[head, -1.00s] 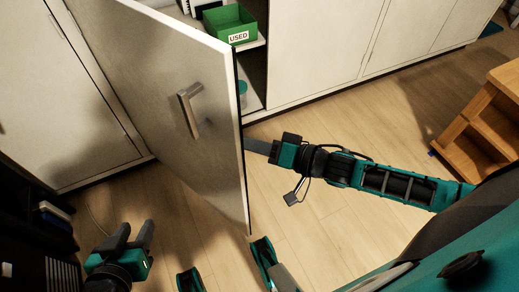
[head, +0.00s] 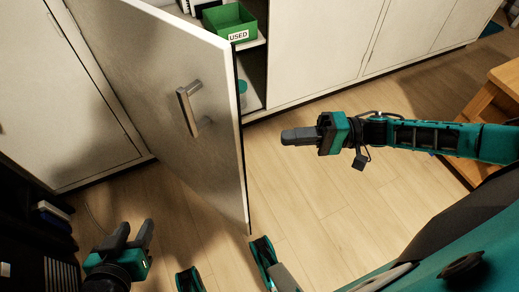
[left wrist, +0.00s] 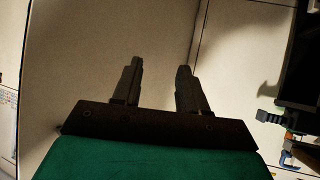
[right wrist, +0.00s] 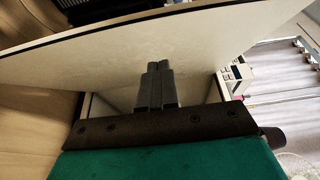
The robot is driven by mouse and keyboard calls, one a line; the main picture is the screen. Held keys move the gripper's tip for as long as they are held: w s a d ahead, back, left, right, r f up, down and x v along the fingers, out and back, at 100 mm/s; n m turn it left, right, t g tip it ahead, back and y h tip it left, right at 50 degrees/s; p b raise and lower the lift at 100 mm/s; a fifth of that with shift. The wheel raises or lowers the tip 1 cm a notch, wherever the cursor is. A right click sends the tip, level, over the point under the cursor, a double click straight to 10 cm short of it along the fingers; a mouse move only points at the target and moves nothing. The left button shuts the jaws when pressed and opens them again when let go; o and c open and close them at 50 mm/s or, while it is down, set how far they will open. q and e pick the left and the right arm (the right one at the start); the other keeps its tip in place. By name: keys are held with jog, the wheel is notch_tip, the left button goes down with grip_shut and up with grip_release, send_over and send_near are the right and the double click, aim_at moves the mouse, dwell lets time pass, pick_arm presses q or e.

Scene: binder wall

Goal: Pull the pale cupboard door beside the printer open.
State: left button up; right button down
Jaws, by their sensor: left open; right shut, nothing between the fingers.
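The pale cupboard door (head: 165,100) stands swung out from the cupboard in the head view, with its interior partly showing behind. Its metal handle (head: 188,108) is on the face toward my left side, with no gripper on it. My left gripper (head: 134,232) is open and empty, low at the left, apart from the door; its fingers show in the left wrist view (left wrist: 158,85). My right gripper (head: 288,137) is shut and empty, to the right of the door's free edge, with a gap of floor between; it also shows in the right wrist view (right wrist: 158,68). The printer cannot be made out for certain.
A green box marked USED (head: 230,22) sits on a shelf inside the cupboard. Closed pale doors (head: 325,45) continue to the right. A wooden step unit (head: 490,110) stands at the right. Dark equipment (head: 35,245) is at the lower left. Wood floor between is clear.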

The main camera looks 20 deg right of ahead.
pick_arm(q)
jog(key=shift+w+d+f+b, duration=0.1)
jog(key=shift+d+f+b, duration=0.15)
jog(key=shift+b, duration=0.35)
pick_arm(e)
jog(key=a, duration=0.8)
jog(key=shift+s+a, duration=0.15)
jog(key=shift+a, duration=0.05)
